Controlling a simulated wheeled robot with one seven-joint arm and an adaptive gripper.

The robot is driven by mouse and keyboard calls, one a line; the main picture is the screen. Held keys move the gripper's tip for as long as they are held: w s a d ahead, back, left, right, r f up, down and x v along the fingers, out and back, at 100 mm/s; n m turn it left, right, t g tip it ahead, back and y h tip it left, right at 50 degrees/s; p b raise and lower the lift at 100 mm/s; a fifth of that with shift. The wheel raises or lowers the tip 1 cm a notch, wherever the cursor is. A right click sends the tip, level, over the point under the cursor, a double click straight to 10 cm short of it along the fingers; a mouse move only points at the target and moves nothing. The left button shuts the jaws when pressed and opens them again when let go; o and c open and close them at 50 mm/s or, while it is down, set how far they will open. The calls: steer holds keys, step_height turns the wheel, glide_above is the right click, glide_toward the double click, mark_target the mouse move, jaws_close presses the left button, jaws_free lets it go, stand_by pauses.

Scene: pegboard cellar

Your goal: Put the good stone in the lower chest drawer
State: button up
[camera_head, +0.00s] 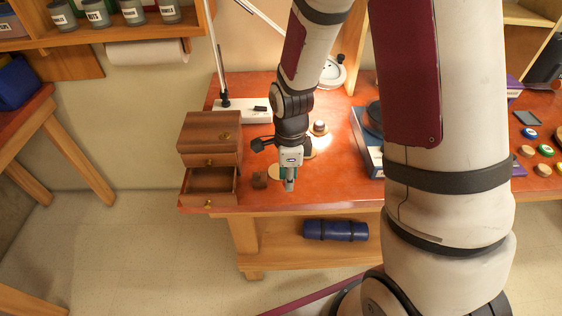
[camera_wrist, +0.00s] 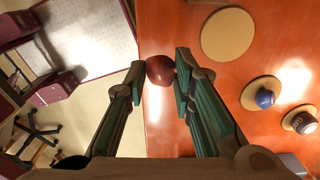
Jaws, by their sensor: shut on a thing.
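My gripper (camera_head: 290,184) points down over the front edge of the red-brown table. In the wrist view, its fingertips (camera_wrist: 160,72) are shut on a smooth, rounded reddish-brown stone (camera_wrist: 160,70). In the head view the held stone is hard to make out. The small wooden chest (camera_head: 202,130) stands at the table's left end, left of my gripper. Its lower drawer (camera_head: 209,199) is pulled out and looks empty; the drawer above it is shut. The gripper is to the right of the open drawer, apart from it.
A bare tan disc (camera_wrist: 228,35) lies on the table; another bears a blue stone (camera_wrist: 265,97), and another a dark labelled piece (camera_wrist: 303,123). A lamp base (camera_head: 240,110) stands behind. A blue roll (camera_head: 335,230) lies on the lower shelf.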

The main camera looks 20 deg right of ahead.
steer(key=s, duration=0.7)
steer(key=shift+s+a+r, duration=0.15)
steer(key=shift+s+r, duration=0.05)
steer(key=shift+r, duration=0.1)
steer(key=w+n, duration=0.4)
steer(key=w, duration=0.1)
steer(key=w+n, duration=0.5)
steer(key=shift+w+r, duration=0.1)
steer(key=shift+w, duration=0.2)
steer(key=w+n, duration=1.1)
steer(key=shift+d+r, duration=0.35)
steer(key=shift+d, duration=0.05)
steer(key=shift+w+r+n, duration=0.1)
steer(key=shift+w+n, duration=0.4)
steer(key=shift+n, duration=0.3)
